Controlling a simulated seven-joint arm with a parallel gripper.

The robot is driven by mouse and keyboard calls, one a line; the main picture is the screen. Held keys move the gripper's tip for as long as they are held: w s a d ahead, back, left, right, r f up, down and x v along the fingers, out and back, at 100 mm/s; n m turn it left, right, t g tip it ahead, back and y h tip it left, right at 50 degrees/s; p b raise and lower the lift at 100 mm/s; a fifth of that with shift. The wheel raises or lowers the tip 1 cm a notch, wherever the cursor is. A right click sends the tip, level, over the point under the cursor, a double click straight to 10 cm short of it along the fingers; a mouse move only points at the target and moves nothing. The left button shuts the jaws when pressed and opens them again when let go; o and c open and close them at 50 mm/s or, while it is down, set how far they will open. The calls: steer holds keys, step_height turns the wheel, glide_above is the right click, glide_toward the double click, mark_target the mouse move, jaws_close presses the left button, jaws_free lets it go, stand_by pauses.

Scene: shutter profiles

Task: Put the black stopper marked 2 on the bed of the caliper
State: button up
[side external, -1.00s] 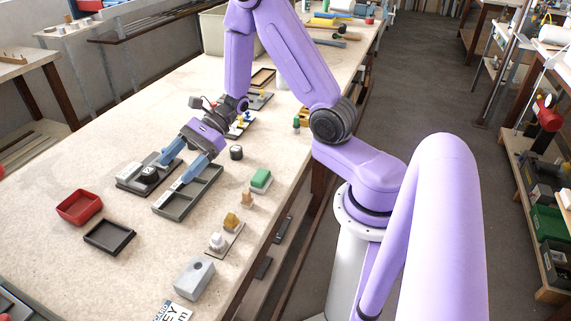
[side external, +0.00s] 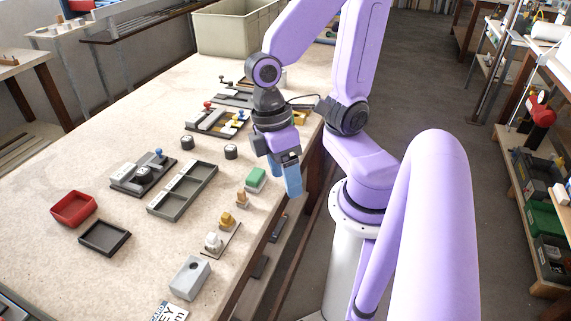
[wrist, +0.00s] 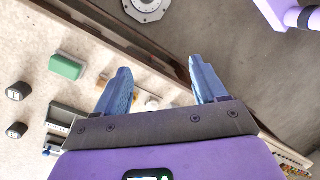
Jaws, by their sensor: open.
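A dark device with grey blocks and a blue knob, which looks like the caliper (side external: 122,184), lies left of centre in the side view. A black piece with a pale top (side external: 143,172) sits on it. Two similar black stoppers stand on the bench behind it, one at the left (side external: 187,142) and one at the right (side external: 231,151). Two black stoppers also show at the left of the wrist view, upper (wrist: 18,91) and lower (wrist: 16,130). I cannot read their marks. My gripper (side external: 291,182) is open and empty over the bench's right edge; its spread fingers (wrist: 160,68) show in the wrist view.
A long compartment tray (side external: 183,190) lies beside the caliper. A green block (side external: 255,179), small wooden pieces (side external: 227,218) and a grey block (side external: 190,277) line the right edge. A red tray (side external: 73,208) and black tray (side external: 104,238) are front left. Bare bench lies between.

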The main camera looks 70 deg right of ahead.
steer(key=n+t, duration=0.1)
steer(key=r+n+t, duration=0.1)
steer(key=n, duration=0.1)
steer(key=shift+d+r+n, duration=0.2)
steer(key=shift+d+n, duration=0.1)
stand_by(1.9)
